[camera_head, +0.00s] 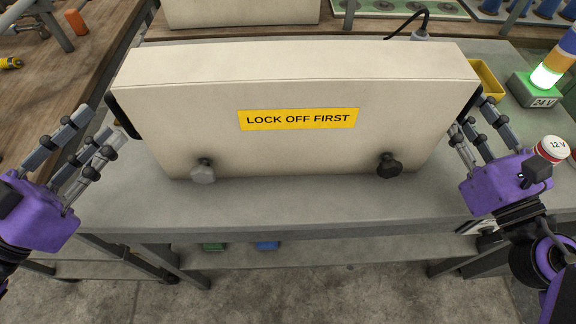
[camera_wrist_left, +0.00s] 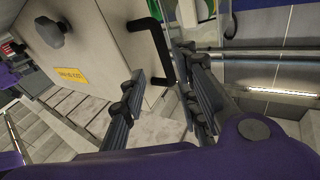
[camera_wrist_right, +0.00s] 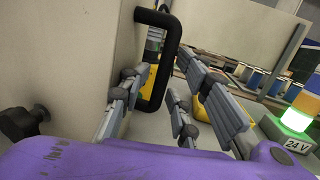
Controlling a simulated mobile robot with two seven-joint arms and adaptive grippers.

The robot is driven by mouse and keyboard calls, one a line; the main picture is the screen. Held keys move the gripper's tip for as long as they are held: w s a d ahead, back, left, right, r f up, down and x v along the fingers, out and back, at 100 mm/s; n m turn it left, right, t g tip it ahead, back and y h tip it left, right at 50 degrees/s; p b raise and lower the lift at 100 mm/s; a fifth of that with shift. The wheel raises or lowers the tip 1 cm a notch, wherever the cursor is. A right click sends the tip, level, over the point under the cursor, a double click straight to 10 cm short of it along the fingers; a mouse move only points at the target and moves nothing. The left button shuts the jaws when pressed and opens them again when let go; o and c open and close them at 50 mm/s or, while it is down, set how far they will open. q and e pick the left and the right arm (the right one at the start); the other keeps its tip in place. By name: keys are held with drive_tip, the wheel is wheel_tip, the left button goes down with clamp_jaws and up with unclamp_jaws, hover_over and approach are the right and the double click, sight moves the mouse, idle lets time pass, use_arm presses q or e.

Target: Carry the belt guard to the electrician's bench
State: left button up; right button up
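The belt guard (camera_head: 300,90) is a long cream box with a yellow "LOCK OFF FIRST" label (camera_head: 298,119). It appears to rest on the grey bench (camera_head: 300,208). Its front has a grey knob (camera_head: 203,172) and a black knob (camera_head: 389,166). A black handle sits at each end. My left gripper (camera_head: 102,126) is open at the left end, with the left handle (camera_wrist_left: 160,50) between its spread fingers in the left wrist view. My right gripper (camera_head: 478,128) is open at the right end, with the right handle (camera_wrist_right: 168,60) between its spread fingers in the right wrist view.
A green 24 V box with a lit lamp (camera_head: 541,86) and a red-and-white 12 V item (camera_head: 553,149) are at the right. A yellow bin (camera_head: 486,78) is partly hidden behind the guard. A wooden bench (camera_head: 60,95) with tools is at the left. Concrete floor lies in front.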

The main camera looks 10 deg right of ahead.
use_arm(q)
drive_tip(key=v, duration=0.6)
drive_tip(key=shift+s+a, duration=0.25)
drive_tip(key=shift+s, duration=0.05)
use_arm(e)
drive_tip(key=s+d+f, duration=0.1)
drive_tip(key=s+d, duration=0.1)
drive_tip(key=s, duration=1)
drive_tip(key=shift+f, duration=0.25)
use_arm(q)
drive_tip(key=shift+f, duration=0.1)
